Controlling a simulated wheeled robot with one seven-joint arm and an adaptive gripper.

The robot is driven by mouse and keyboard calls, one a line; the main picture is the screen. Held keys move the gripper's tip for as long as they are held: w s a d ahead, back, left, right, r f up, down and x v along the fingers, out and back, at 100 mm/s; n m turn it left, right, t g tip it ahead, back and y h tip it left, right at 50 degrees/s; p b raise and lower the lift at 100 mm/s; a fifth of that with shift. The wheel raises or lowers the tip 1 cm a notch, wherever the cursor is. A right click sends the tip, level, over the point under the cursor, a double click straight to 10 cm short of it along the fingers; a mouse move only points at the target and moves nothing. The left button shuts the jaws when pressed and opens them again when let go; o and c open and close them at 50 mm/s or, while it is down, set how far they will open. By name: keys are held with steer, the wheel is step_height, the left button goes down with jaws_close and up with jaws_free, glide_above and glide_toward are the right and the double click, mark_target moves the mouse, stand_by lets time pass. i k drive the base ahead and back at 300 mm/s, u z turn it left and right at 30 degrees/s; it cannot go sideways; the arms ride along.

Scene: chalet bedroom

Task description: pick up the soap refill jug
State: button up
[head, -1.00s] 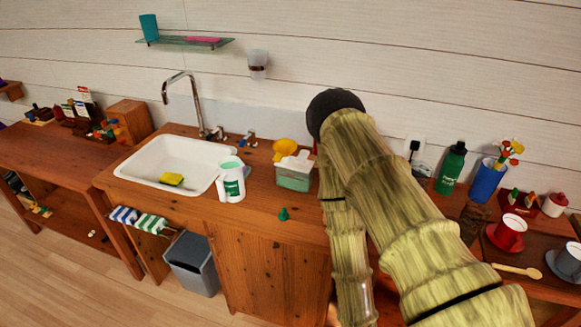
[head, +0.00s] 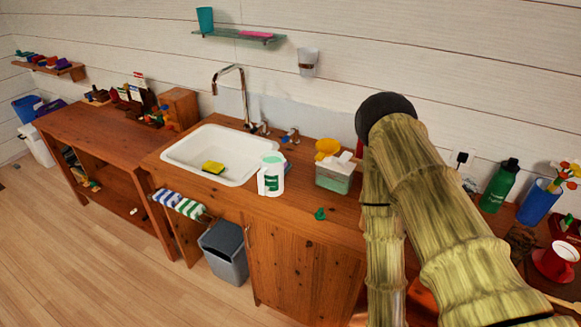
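A white jug with a green label (head: 271,181), which looks like the soap refill jug, stands upright on the wooden counter at the right front corner of the sink. Its label is too small to read. Nothing touches it from my side. My arm, in a bamboo-like finish, rises at the right of the head view, well to the right of the jug. My gripper is not in view, so its fingers cannot be seen.
The white sink (head: 178,155) holds a yellow sponge (head: 213,167). A greenish tub (head: 334,178) stands right of the jug, with a yellow object (head: 327,147) behind it and a small green piece (head: 320,214) in front. A grey bin (head: 224,254) stands below.

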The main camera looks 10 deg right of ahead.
mark_target(271, 177)
steer(key=u, duration=2.4)
steer(key=i, duration=0.8)
steer(key=z, duration=2.4)
